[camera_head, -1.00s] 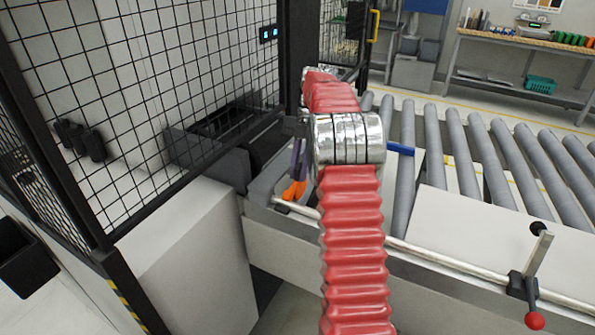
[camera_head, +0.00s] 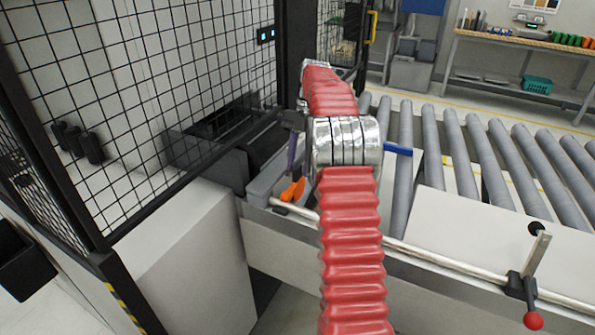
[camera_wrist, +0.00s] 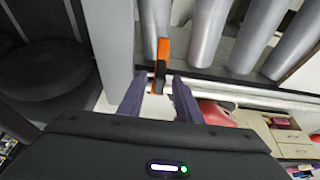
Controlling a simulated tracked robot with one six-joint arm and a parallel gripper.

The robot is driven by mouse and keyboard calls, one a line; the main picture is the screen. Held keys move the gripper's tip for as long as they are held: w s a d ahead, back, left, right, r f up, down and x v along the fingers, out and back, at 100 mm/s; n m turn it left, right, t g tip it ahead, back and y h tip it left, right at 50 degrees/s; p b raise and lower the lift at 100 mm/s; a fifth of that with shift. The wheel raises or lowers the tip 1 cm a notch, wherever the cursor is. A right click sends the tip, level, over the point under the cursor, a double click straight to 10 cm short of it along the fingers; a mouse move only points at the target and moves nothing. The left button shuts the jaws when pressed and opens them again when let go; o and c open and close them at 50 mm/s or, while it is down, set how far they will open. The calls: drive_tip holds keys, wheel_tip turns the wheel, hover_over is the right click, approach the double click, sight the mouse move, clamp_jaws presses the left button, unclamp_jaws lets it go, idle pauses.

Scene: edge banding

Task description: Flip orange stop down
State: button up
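The orange stop (camera_head: 292,190) is on the metal rail at the near left end of the conveyor, partly hidden by my arm in the head view. In the wrist view the orange stop (camera_wrist: 162,50) shows as an orange bar with a dark lower part, just beyond my fingertips. My gripper (camera_wrist: 158,82) is open, with its two purple fingers apart and the stop's dark end in line with the gap between them. Contact cannot be told. In the head view my red-sleeved arm hides most of the gripper.
The roller conveyor (camera_head: 475,155) runs off to the right. A clamp lever with a red knob (camera_head: 533,320) stands on the rail (camera_head: 435,257) at the right. A black mesh fence (camera_head: 170,70) stands at the left, close to my arm. A blue piece (camera_head: 398,149) lies by the rollers.

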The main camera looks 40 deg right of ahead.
drive_tip(key=shift+v, duration=2.4)
drive_tip(key=shift+a+r, duration=0.2)
drive_tip(key=s+a+r+m+t+h, duration=0.1)
drive_tip(key=s+a+r+m, duration=0.25)
drive_tip(key=a, duration=0.25)
drive_tip(key=s+a+r+m+t+h, duration=0.1)
drive_tip(key=s+a+r+m, duration=0.2)
drive_tip(key=a, duration=0.4)
drive_tip(key=s+a+r+m+t+h, duration=0.1)
drive_tip(key=s+a+r+m, duration=0.15)
drive_tip(key=a+m, duration=0.3)
drive_tip(key=s+a+f+m+t, duration=0.2)
drive_tip(key=s+a+f+m, duration=0.2)
drive_tip(key=s, duration=0.5)
drive_tip(key=s+a+f+m+t, duration=0.2)
drive_tip(key=s+a+f+m, duration=0.2)
drive_tip(key=s+a+m, duration=0.3)
drive_tip(key=s+a, duration=0.2)
drive_tip(key=s, duration=0.1)
drive_tip(key=shift+f+t+h, duration=0.25)
drive_tip(key=shift+t+h, duration=0.05)
drive_tip(key=shift+h, duration=0.1)
